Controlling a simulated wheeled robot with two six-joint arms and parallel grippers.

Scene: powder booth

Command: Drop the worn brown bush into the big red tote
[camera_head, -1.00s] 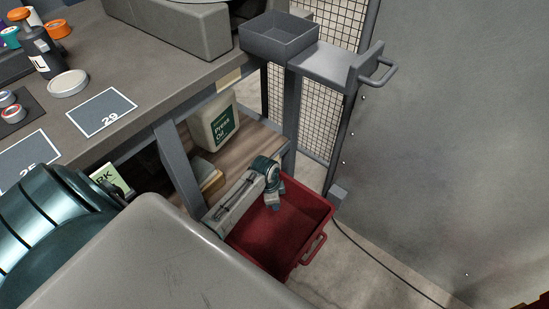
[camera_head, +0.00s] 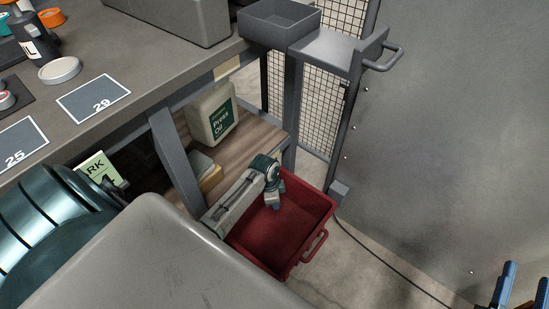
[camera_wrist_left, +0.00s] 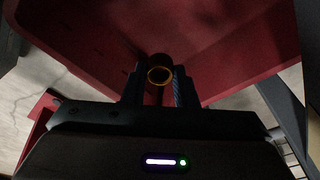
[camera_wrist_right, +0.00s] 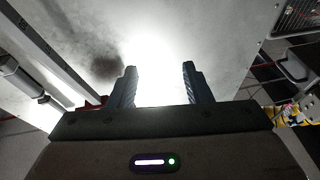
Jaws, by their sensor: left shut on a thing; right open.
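The big red tote (camera_head: 311,253) stands on the floor by the bench, its open top facing up. My left arm reaches over it; the left fingers are hard to make out in the head view. In the left wrist view my left gripper (camera_wrist_left: 157,88) is shut on the worn brown bush (camera_wrist_left: 160,75), a small ring. The red walls of the tote (camera_wrist_left: 90,40) lie beyond it. My right gripper (camera_head: 523,292), blue-fingered, is at the lower right of the head view, away from the tote. In the right wrist view it (camera_wrist_right: 159,84) is open and empty.
A bench (camera_head: 135,60) runs along the left, with a press oil can (camera_head: 211,115) on its lower shelf. A grey tray (camera_head: 280,22) and a grey post stand behind the tote. A cable crosses the floor to the right. A grey wall (camera_head: 450,130) fills the right.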

